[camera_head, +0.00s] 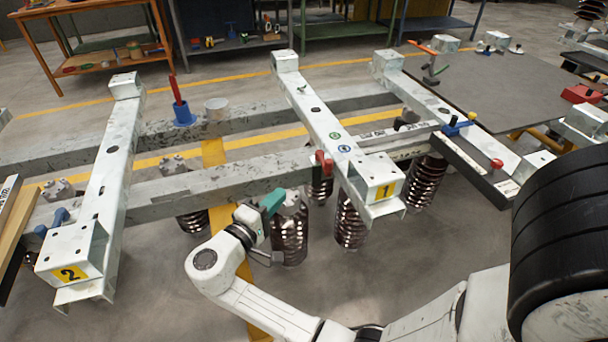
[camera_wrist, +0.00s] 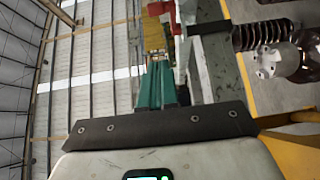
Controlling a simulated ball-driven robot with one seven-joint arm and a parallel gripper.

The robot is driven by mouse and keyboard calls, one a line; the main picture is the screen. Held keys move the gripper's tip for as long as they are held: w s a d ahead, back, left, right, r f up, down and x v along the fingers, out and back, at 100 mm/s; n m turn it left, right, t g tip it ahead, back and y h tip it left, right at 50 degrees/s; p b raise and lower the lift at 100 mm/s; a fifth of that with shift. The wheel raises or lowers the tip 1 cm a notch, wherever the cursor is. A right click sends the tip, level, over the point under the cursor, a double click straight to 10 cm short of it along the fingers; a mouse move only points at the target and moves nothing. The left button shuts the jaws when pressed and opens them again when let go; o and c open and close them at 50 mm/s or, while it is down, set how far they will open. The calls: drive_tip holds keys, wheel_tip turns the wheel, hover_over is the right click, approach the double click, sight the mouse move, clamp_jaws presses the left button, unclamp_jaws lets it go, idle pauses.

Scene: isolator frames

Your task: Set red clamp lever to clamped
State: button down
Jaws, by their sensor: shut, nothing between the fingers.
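A red lever (camera_head: 325,160) sits at the side of the beam labelled 1, close to its yellow label; its exact angle is hard to tell at this size. In the wrist view a red part (camera_wrist: 180,52) shows just beyond the fingertips, beside a pale metal beam. My gripper (camera_head: 273,201) has teal fingers held together with nothing between them. It is below and to the left of the red lever, apart from it, above a ribbed insulator. The fingers also show in the wrist view (camera_wrist: 157,80), pointing toward the red part.
Another red handle (camera_head: 177,91) stands upright in a blue base on the rear rail. The beam labelled 2 (camera_head: 95,190) lies at left. Ribbed brown insulators (camera_head: 289,235) hang near my arm. A grey table (camera_head: 500,85) is at right. Floor in front is open.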

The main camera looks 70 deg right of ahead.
approach(329, 168)
drive_tip(key=w+d, duration=0.4)
drive_tip(key=shift+s+d+p, duration=0.65)
drive_tip(key=shift+s+d, duration=0.8)
drive_tip(key=shift+s, duration=0.1)
drive_tip(key=shift+s+d+f+b, duration=0.1)
drive_tip(key=shift+s+d+b, duration=0.15)
drive_tip(key=shift+s, duration=0.25)
drive_tip(key=shift+s+d+f+b, duration=0.1)
drive_tip(key=shift+s+d+b, duration=0.1)
drive_tip(key=shift+s, duration=0.35)
drive_tip(key=shift+s+r, duration=0.1)
drive_tip(key=shift+r, duration=0.05)
